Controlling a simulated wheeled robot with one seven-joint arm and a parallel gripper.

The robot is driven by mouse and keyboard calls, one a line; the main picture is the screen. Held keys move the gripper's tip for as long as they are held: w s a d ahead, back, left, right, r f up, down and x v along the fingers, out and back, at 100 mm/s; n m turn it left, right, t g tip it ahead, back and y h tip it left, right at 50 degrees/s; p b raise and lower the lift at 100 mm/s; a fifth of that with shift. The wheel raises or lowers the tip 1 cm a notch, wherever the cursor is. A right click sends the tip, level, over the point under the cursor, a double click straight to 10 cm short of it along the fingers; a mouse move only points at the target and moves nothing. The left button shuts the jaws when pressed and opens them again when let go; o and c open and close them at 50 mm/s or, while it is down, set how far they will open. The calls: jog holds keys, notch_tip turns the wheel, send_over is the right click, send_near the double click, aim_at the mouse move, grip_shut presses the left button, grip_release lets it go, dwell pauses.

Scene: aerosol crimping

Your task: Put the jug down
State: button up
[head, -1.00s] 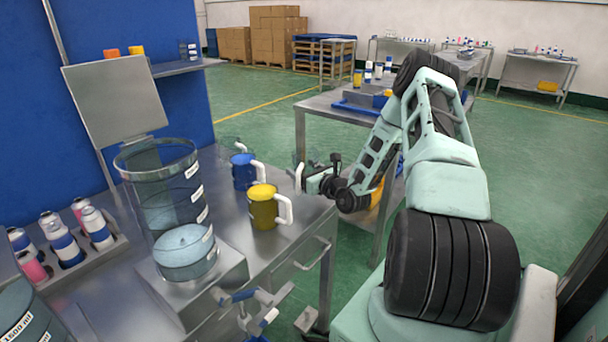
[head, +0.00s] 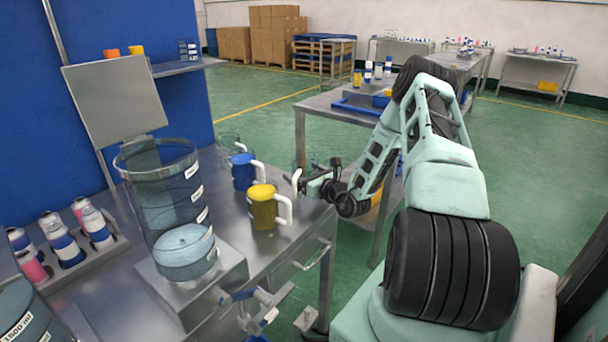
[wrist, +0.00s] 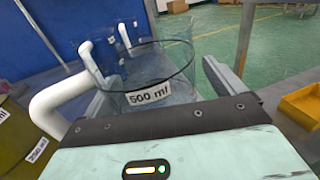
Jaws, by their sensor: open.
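A clear jug with a "500 ml" label (wrist: 148,93) fills the middle of the wrist view, right in front of my gripper. In the head view my gripper (head: 309,179) is at the right edge of the near steel table (head: 285,258), beside a white handle. Whether the jug's base rests on the table is hidden. A yellow jug (head: 262,207) and a blue jug (head: 242,171) stand upright on the table.
A large clear vessel (head: 160,205) stands on a steel block at the table's left. The yellow jug's white handle (wrist: 62,100) is close on the left in the wrist view. A second table (head: 315,101) stands behind.

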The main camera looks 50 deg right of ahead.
jog(key=s, duration=0.4)
jog(key=s+a+b, duration=0.1)
jog(key=s, duration=0.2)
jog(key=s+a, duration=0.1)
jog(key=s, duration=0.3)
jog(key=shift+s+b, duration=0.35)
